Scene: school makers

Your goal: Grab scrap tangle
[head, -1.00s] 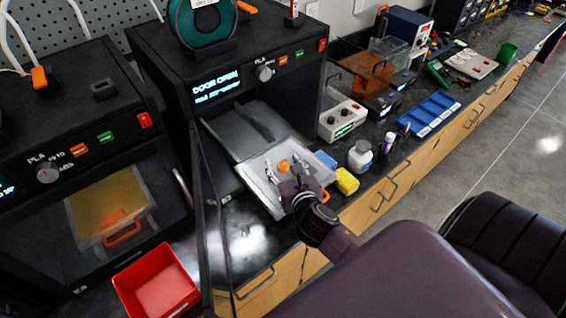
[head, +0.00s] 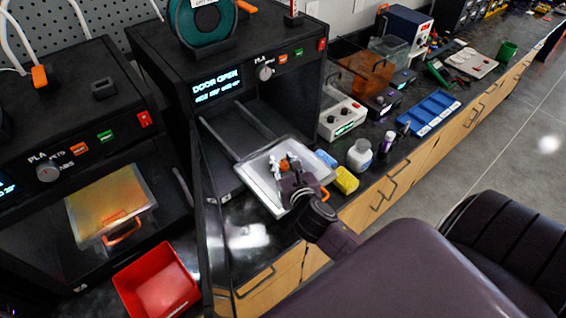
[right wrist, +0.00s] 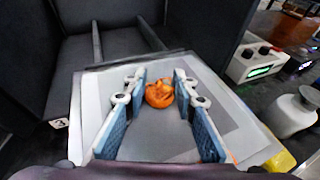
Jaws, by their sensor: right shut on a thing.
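The scrap tangle (right wrist: 159,94) is a small orange curled lump over the pale tray (right wrist: 88,108) in the right wrist view. In the head view the tangle (head: 285,164) shows between my right gripper's fingers, above the tray (head: 262,190) that sticks out of the open printer. My right gripper (head: 284,168) reaches in from the lower right and is shut on the tangle. In the right wrist view its blue-padded fingers (right wrist: 160,93) stand on either side of it. Whether the tangle touches the tray is unclear. My left gripper is not in view.
The printer (head: 215,60) stands behind the tray. A red bin (head: 160,285) is at lower left, near a second printer (head: 75,150). A yellow block (head: 346,180), a white bottle (head: 360,155) and a blue tray (head: 428,113) lie to the right on the dark counter.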

